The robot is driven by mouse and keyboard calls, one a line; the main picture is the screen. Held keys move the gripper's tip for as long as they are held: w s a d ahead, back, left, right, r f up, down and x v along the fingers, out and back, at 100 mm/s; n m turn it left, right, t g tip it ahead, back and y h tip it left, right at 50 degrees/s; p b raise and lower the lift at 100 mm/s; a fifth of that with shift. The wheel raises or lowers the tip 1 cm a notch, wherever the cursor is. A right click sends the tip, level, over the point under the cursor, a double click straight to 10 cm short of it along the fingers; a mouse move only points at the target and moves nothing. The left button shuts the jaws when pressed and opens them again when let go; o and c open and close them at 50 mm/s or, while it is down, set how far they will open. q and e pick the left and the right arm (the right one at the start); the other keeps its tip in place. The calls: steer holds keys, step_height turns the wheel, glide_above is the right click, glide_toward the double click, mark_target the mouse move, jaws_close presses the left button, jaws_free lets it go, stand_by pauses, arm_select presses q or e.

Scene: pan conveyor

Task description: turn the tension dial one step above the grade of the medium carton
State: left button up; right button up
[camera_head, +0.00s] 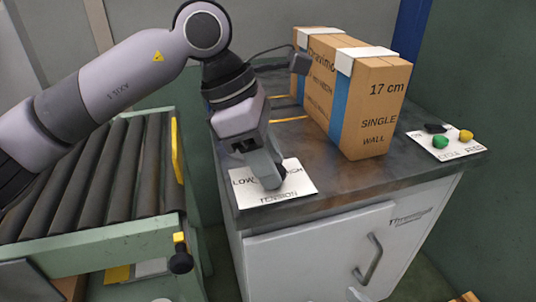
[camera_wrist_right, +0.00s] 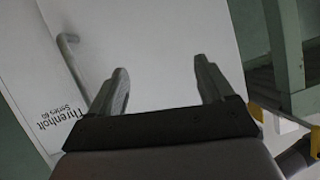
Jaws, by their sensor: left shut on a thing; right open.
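My left gripper (camera_head: 268,177) points down onto a white card (camera_head: 300,186) marked LOW, HIGH and TENSION. It is shut on the tension dial, which the fingers mostly hide; its pointer setting cannot be read. A brown carton (camera_head: 374,110) with white and blue bands stands upright on the worktop. Its end reads "17 cm" and "SINGLE WALL"; the lettering on its long side is too small to read surely. My right gripper (camera_wrist_right: 163,92) is open and empty in the right wrist view, in front of the cabinet.
A second white card (camera_head: 447,152) at the right bears a black knob (camera_head: 435,128), a green button (camera_head: 440,142) and a yellow button (camera_head: 466,136). The worktop belongs to a grey cabinet (camera_head: 290,262) with a handle (camera_head: 370,258). A roller conveyor (camera_head: 105,165) stands at the left.

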stand_by(0.3)
arm_select(q)
steer(key=o, duration=1)
steer(key=shift+r, duration=0.1)
steer(key=shift+a+r, duration=0.15)
steer(key=shift+r, duration=0.15)
steer(key=p+v, duration=0.2)
steer(key=v, duration=0.4)
steer(key=shift+a+r, duration=0.1)
steer(key=shift+r, duration=0.1)
arm_select(e)
steer(key=shift+s+d+r+h, duration=0.15)
steer(key=shift+d+h, duration=0.1)
steer(key=shift+d, duration=0.25)
steer(key=shift+s+d+r+h, duration=0.15)
steer(key=shift+d+h, duration=0.1)
steer(key=shift+d, duration=0.2)
steer(key=shift+f, duration=0.15)
